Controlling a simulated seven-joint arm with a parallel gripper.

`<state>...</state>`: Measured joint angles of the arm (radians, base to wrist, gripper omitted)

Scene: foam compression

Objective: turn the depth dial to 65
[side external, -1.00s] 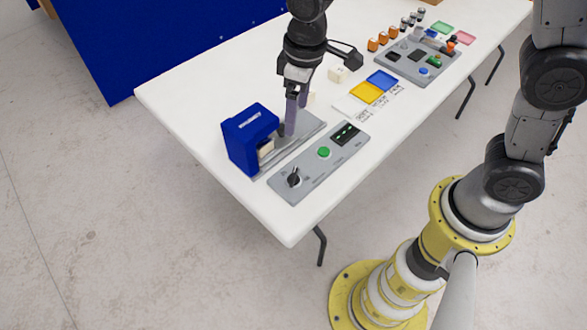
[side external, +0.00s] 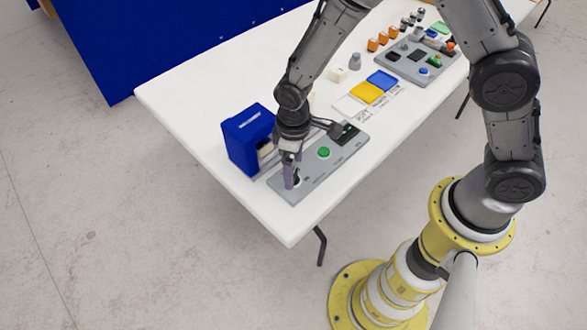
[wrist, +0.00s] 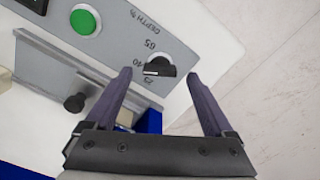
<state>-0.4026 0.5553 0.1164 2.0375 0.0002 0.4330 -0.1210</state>
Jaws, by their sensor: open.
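The depth dial is a black knob on a light face, seen in the wrist view (wrist: 160,65). The printed marks 25, 40 and 65 stand beside it, with "DEPTH %" further up the panel. A white line shows on the knob's left side, nearest 40 and 25; its exact setting is hard to read. My gripper (wrist: 159,76) is open, with one purple finger on each side of the knob and gaps visible between. In the side view my gripper (side external: 291,184) points down over the near end of the grey control panel (side external: 310,177) and hides most of the dial.
A blue press housing (side external: 247,140) stands close behind my gripper. Yellow (side external: 365,92) and blue (side external: 382,79) pads lie further back. The table's front edge is near.

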